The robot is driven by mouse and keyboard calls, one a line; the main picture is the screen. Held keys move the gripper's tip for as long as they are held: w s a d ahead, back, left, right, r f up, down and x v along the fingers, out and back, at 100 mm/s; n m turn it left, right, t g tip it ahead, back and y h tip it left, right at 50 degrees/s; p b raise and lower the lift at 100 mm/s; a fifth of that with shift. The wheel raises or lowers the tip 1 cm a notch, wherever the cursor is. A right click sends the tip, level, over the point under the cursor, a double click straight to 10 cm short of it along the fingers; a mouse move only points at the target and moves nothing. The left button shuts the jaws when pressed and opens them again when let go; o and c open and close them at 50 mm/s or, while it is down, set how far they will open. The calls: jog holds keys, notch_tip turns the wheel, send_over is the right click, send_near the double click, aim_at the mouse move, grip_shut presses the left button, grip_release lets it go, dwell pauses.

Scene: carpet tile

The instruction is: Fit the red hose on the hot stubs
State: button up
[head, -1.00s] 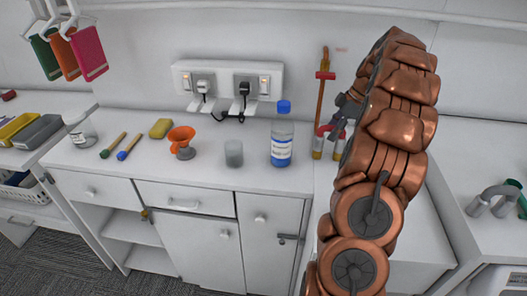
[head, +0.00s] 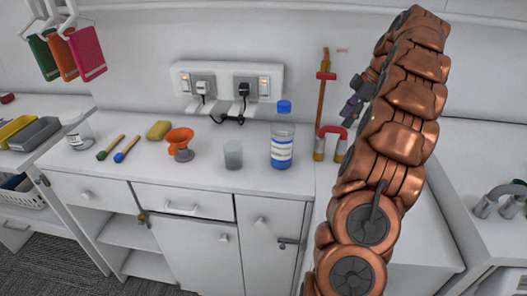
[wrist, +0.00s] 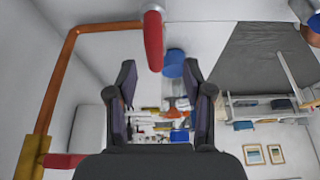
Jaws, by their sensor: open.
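The red hose (head: 331,130) is a short bent arch. In the head view its two ends meet the tops of the brass stubs, the left stub (head: 319,150) and the right stub (head: 341,151). How deep the ends sit is too small to tell. My gripper (head: 352,108) is open and empty, above and to the right of the hose and apart from it. The wrist view shows both dark fingers (wrist: 163,95) spread, with the red hose (wrist: 153,40) beyond their tips. A copper pipe (wrist: 95,28) runs toward the hose.
A red valve handle (head: 325,76) sits on the copper pipe at the wall. A blue-capped bottle (head: 282,145) stands left of the stubs, with a grey cup (head: 233,155) and orange funnel (head: 180,140) farther left. A faucet (head: 490,200) is at the right.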

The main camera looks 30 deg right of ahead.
jog(key=w+a+r+m+g+p, duration=0.1)
jog(key=a, duration=0.8)
jog(key=w+a+r+m+g, duration=0.1)
jog(key=a+r, duration=0.1)
jog(key=a, duration=0.7)
jog(key=s+a+m, duration=0.1)
jog(key=s+a, duration=0.1)
jog(key=a, duration=0.4)
jog(key=s+a+m+g+p, duration=0.1)
jog(key=s+a, duration=0.2)
jog(key=a, duration=0.4)
jog(key=shift+s+a+f+h, duration=0.15)
jog(key=shift+s+f+h, duration=0.15)
jog(key=shift+f, duration=0.05)
jog(key=s+a+f+m+g+h, duration=0.1)
jog(key=s+a+f+m, duration=0.2)
jog(key=s, duration=0.8)
jog(key=s+a+f+m+h, duration=0.2)
jog(key=s+a+f, duration=0.4)
jog(key=s, duration=0.5)
jog(key=shift+a+f+m+g, duration=0.25)
jog(key=shift+a+m+g, duration=0.2)
jog(key=shift+a, duration=0.45)
